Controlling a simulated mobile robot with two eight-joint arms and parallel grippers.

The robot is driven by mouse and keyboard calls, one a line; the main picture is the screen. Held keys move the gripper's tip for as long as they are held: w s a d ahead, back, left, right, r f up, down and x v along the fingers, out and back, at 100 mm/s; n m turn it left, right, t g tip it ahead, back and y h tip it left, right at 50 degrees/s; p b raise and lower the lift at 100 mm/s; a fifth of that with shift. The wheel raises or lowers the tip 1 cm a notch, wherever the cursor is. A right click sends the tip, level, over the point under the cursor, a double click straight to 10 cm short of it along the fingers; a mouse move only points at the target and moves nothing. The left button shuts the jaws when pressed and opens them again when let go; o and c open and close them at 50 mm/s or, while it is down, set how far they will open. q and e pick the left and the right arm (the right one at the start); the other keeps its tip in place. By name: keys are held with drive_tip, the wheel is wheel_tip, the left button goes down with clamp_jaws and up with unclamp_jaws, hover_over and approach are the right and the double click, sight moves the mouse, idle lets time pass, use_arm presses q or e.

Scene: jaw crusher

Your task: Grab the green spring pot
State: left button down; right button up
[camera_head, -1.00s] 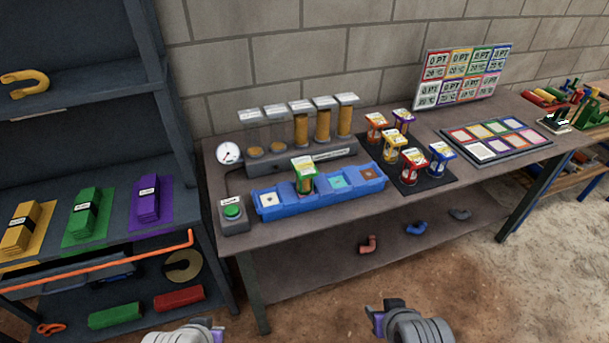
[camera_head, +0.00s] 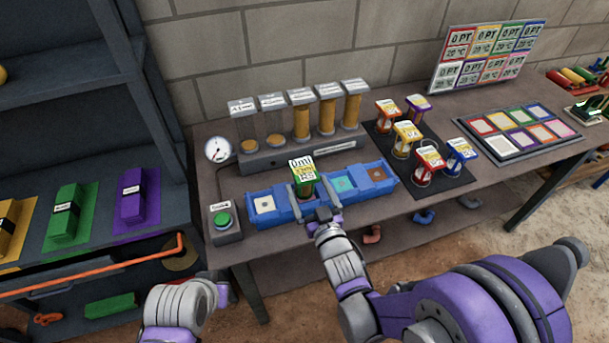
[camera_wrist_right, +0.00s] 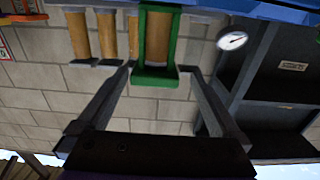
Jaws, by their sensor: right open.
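The green spring pot (camera_head: 305,187), with a green frame and a white and green label on top, stands upright in the blue tray (camera_head: 262,222). My right gripper (camera_head: 322,214) is at the front edge of the tray, just in front of the pot. In the right wrist view, which is upside down, the green pot (camera_wrist_right: 158,72) appears between the tips of the two open fingers (camera_wrist_right: 159,82); I cannot tell whether they touch it. My left arm shows at the bottom left of the head view, and its jaws cannot be made out.
Several other spring pots stand on a black mat (camera_head: 452,184) to the right. A rack of tubes (camera_head: 300,150) is behind the tray. A green button box (camera_head: 224,222) is left of it, and a gauge (camera_head: 218,149) stands behind the box. Shelving (camera_head: 165,215) is at left.

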sight(301, 164)
drive_tip(key=x, duration=0.3)
drive_tip(key=shift+w, duration=0.25)
drive_tip(key=x, duration=0.1)
drive_tip(key=p+x, duration=0.1)
drive_tip(key=x, duration=0.1)
drive_tip(key=p+x, duration=0.1)
drive_tip(key=x, duration=0.1)
drive_tip(key=shift+w+d+r, duration=0.1)
drive_tip(key=shift+w+d, duration=0.1)
drive_tip(key=shift+d, duration=0.05)
drive_tip(key=shift+w, duration=0.15)
use_arm(q)
drive_tip(key=r, duration=0.1)
drive_tip(key=w+r, duration=0.1)
drive_tip(key=r, duration=0.1)
drive_tip(key=shift+w, duration=0.15)
use_arm(e)
drive_tip(key=shift+s, duration=0.25)
drive_tip(key=shift+c, duration=0.9)
drive_tip(key=shift+w, duration=0.1)
clamp_jaws()
